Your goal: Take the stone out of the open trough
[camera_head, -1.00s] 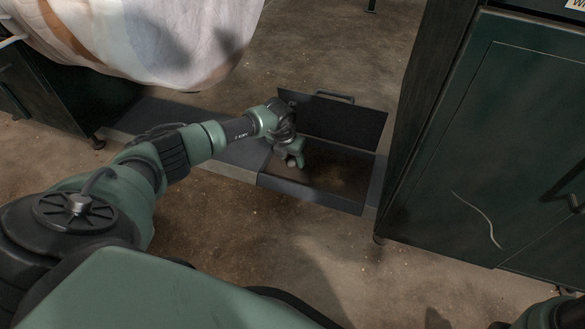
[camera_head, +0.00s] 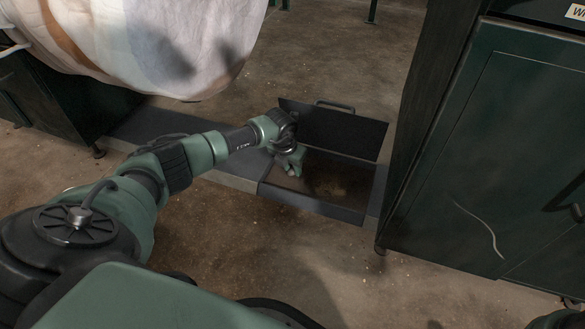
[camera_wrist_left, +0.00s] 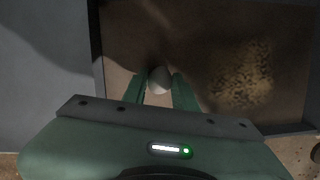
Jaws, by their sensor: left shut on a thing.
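The open trough (camera_head: 310,201) is a dark shallow box set in a low grey channel, with its lid raised at the back. My left gripper (camera_head: 292,168) is over the trough's left part. The stone (camera_wrist_left: 159,80) is small, pale and rounded. In the left wrist view it sits between the fingertips of my left gripper (camera_wrist_left: 160,85), which are shut on it. I cannot tell whether the stone still touches the trough floor. My right gripper is not in view.
The raised lid (camera_head: 333,131) with a handle stands behind the trough. A dark green cabinet (camera_head: 490,150) stands close on the right. A patch of yellowish grains (camera_wrist_left: 243,75) lies on the trough floor.

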